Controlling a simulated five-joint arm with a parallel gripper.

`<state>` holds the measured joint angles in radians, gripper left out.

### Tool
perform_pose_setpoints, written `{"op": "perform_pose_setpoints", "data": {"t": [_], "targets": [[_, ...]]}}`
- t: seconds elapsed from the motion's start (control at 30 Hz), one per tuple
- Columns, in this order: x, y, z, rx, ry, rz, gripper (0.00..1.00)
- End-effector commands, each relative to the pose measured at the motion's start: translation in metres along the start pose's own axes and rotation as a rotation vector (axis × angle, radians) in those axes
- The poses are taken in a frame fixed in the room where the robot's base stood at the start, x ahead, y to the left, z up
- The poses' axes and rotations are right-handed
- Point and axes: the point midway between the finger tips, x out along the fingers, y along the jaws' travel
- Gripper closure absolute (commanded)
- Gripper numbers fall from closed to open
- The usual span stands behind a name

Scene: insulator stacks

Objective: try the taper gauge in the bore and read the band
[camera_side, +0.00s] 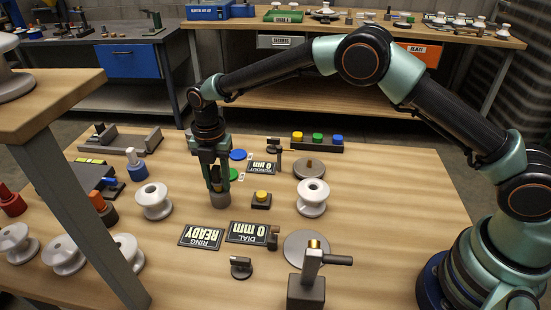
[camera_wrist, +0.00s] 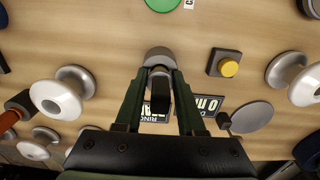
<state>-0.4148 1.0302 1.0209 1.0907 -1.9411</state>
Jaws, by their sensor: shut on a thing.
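My gripper (camera_side: 218,188) points straight down near the middle of the bench. In the wrist view its two green fingers (camera_wrist: 159,76) close on a dark-handled piece (camera_wrist: 160,98), which seems to be the taper gauge. Its lower end meets a short grey cylinder (camera_wrist: 157,54), also seen on the bench in the side view (camera_side: 220,200). I cannot tell whether the gauge sits in it or just above it; no band is readable. White spool-shaped insulators stand apart from the gripper, one to its left (camera_side: 154,201) and one to its right (camera_side: 312,196).
A yellow button on a dark box (camera_side: 261,199) stands close right of the gripper. Signs reading RING READY (camera_side: 202,237) and DIAL 0 mm (camera_side: 250,233) lie in front. Round grey plates (camera_side: 308,248) and a dark lever stand (camera_side: 308,285) are at the front right.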

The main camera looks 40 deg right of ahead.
Motion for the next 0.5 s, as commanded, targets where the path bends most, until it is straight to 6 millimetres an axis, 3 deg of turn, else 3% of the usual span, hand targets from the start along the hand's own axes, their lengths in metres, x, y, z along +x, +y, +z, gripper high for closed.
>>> {"op": "perform_pose_setpoints", "data": {"t": [0.27,0.5], "targets": [[-0.005,0.001,0.0,0.0,-0.001,0.002,1.0],[-0.031,0.001,0.0,0.0,-0.002,0.004,1.0]]}}
